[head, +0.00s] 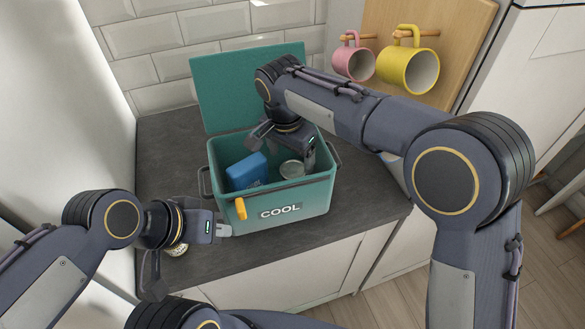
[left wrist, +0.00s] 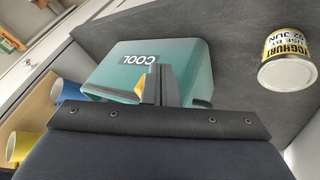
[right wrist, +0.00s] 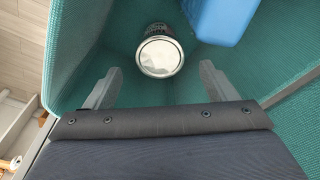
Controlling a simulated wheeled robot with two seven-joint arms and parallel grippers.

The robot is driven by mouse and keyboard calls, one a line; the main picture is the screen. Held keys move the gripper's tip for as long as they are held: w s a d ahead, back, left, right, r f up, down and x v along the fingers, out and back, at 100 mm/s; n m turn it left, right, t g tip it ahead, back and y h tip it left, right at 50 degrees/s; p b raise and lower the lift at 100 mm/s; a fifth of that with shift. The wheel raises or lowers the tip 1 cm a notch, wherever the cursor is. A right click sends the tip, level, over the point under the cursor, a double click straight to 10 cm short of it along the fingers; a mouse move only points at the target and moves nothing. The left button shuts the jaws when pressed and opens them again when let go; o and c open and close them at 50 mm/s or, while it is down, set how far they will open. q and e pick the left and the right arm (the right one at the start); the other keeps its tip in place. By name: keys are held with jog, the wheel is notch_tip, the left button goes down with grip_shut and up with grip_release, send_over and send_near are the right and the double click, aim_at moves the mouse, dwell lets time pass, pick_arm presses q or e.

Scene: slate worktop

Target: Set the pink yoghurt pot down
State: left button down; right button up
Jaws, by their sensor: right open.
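A pot with a silver lid (right wrist: 160,55) stands upright on the floor of the teal cool box (head: 285,207); it also shows in the head view (head: 292,169). Its side is mostly hidden and I see no pink on it. My right gripper (head: 309,158) reaches down into the box, open and empty. In the right wrist view the pot is just beyond its two fingers, between their lines, apart from both. My left gripper (head: 224,230) is shut, with nothing visible in it, near the box's front left. A yoghurt pot with a yellow label (left wrist: 288,60) stands on the worktop.
A blue block (head: 247,172) lies in the box beside the pot. The box's teal lid (head: 220,85) stands open behind, and a yellow latch (head: 240,208) is on its front. Pink (head: 353,62) and yellow (head: 408,70) mugs hang at the back right.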

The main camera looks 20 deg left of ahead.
jog(key=shift+s+a+r, duration=0.1)
jog(key=shift+s+r, duration=0.1)
jog(key=shift+r, duration=1.7)
